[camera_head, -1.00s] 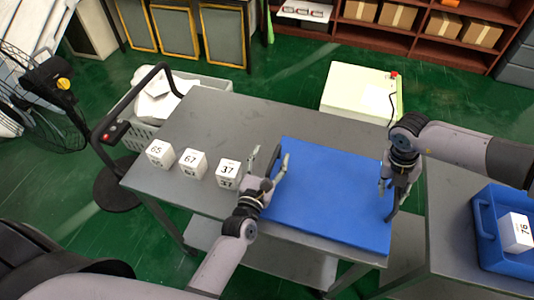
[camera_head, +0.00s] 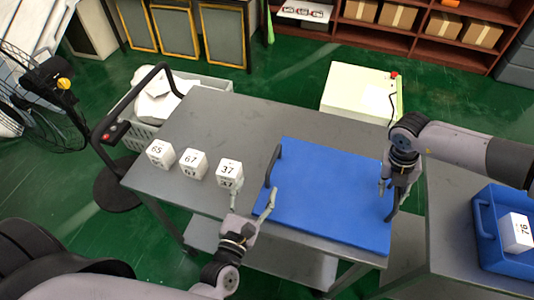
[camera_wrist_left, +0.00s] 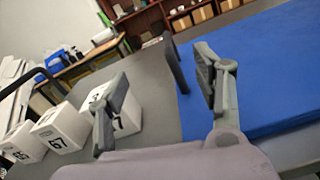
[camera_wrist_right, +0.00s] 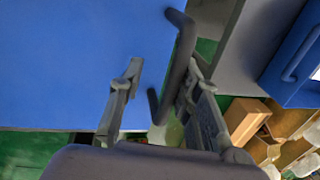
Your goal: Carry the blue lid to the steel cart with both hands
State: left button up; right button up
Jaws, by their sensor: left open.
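The blue lid (camera_head: 325,200) lies flat on the grey top of the steel cart (camera_head: 225,120), at its right end. Its dark left handle (camera_head: 271,165) stands clear in the head view and also shows in the left wrist view (camera_wrist_left: 175,62). My left gripper (camera_head: 252,203) is open and empty, just in front of that handle and near the lid's front left corner. My right gripper (camera_head: 391,190) is at the lid's right edge. In the right wrist view its fingers (camera_wrist_right: 160,85) are apart, with the right handle (camera_wrist_right: 180,65) between them.
White numbered cubes 65 (camera_head: 159,153), 67 (camera_head: 193,163) and 37 (camera_head: 229,173) stand left of the lid; 37 is close to my left gripper. A blue box (camera_head: 488,225) with a white cube stands on a second surface at right. The cart's back middle is clear.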

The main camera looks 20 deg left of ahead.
pick_arm(q)
jog(key=shift+s, duration=0.35)
pick_arm(e)
jog(key=o, duration=0.8)
jog(key=r, duration=0.4)
jog(key=a+r, duration=0.1)
jog(key=r, duration=0.3)
jog(key=a+r, duration=0.1)
jog(key=r, duration=0.2)
jog(key=shift+a+r, duration=0.15)
jog(key=shift+r, duration=0.25)
jog(key=shift+f, duration=0.1)
